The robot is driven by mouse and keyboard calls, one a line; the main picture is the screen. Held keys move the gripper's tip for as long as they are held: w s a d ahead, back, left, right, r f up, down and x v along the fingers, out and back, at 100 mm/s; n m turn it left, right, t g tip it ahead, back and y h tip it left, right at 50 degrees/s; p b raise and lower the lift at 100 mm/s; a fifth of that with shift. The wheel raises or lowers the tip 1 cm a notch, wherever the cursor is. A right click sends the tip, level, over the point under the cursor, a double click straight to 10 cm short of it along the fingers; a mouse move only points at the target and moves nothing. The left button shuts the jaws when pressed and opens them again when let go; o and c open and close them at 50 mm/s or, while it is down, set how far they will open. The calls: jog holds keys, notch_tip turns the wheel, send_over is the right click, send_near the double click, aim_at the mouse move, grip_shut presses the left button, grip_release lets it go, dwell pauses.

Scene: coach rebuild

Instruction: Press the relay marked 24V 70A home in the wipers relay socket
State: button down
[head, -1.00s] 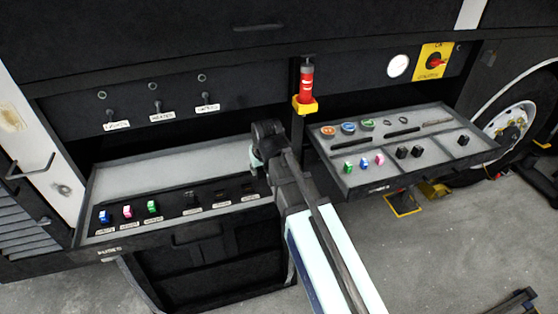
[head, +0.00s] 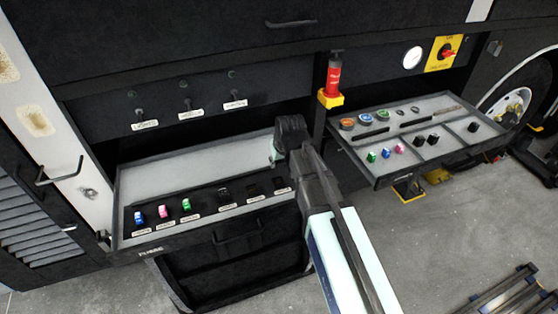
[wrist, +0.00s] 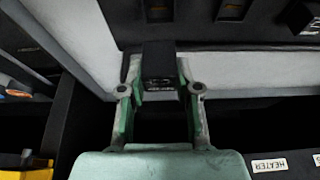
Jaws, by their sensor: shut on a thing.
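My gripper (wrist: 160,88) is shut on a black relay (wrist: 160,62), held between the green-lined fingers; its marking cannot be read. In the head view my gripper (head: 276,157) is over the right end of the left drawer (head: 190,163); the relay is hidden there. The dark socket panel (head: 213,208) lies along the drawer's front. Its right part has several dark relay sockets, including one (head: 281,184) at the right end. In the wrist view a socket (wrist: 158,10) is straight beyond the relay, apart from it. The socket labels are too small to read, so I cannot tell which is wipers.
Blue (head: 138,217), pink (head: 163,212) and green (head: 186,205) pieces stand at the panel's left. A right drawer (head: 375,178) holds small parts, including black blocks. A red cylinder (head: 333,77) stands on a yellow bracket between the drawers. Labelled switches line the panel behind.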

aim_at(280, 170)
jog(key=shift+f+b, duration=1.75)
jog(key=shift+f, duration=1.4)
jog(key=shift+f, duration=0.6)
jog(key=shift+r, duration=0.1)
jog(key=shift+c, duration=1.2)
grip_release()
jog(key=shift+r+p, duration=1.9)
jog(key=shift+r, duration=1.6)
